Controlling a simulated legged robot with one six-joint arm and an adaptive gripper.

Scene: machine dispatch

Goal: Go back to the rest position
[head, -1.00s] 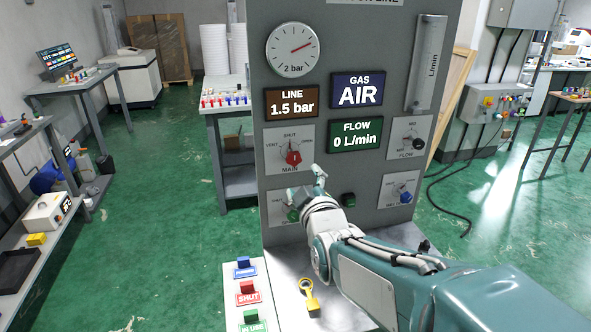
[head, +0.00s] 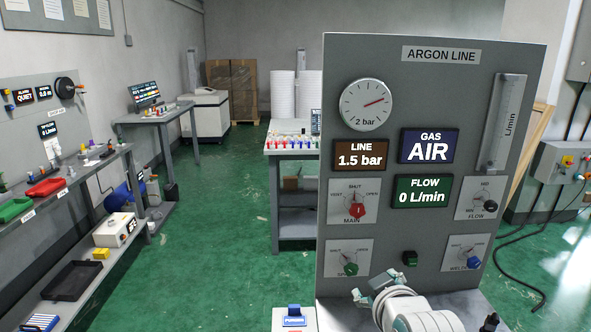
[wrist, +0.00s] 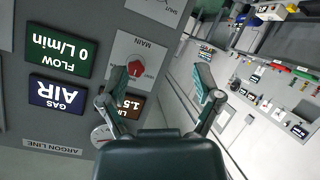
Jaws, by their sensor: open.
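My gripper (head: 374,284) is low in front of the grey argon line panel (head: 408,72) in the head view, at the picture's bottom edge. In the wrist view my gripper (wrist: 163,88) has its two fingers spread apart with nothing between them. The wrist view is turned over, and the panel with its red MAIN knob (wrist: 136,68) shows beyond the fingers. In the head view the red MAIN knob (head: 357,210), the green knob (head: 350,269) and the blue knob (head: 474,263) are on the panel. My gripper looks apart from the knobs.
The panel stands on a bench; a blue PURGING block (head: 294,311) is at its left front. Shelves with trays (head: 72,281) line the left wall. A table (head: 290,151) with small coloured items stands behind. Green floor (head: 215,240) between them is clear.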

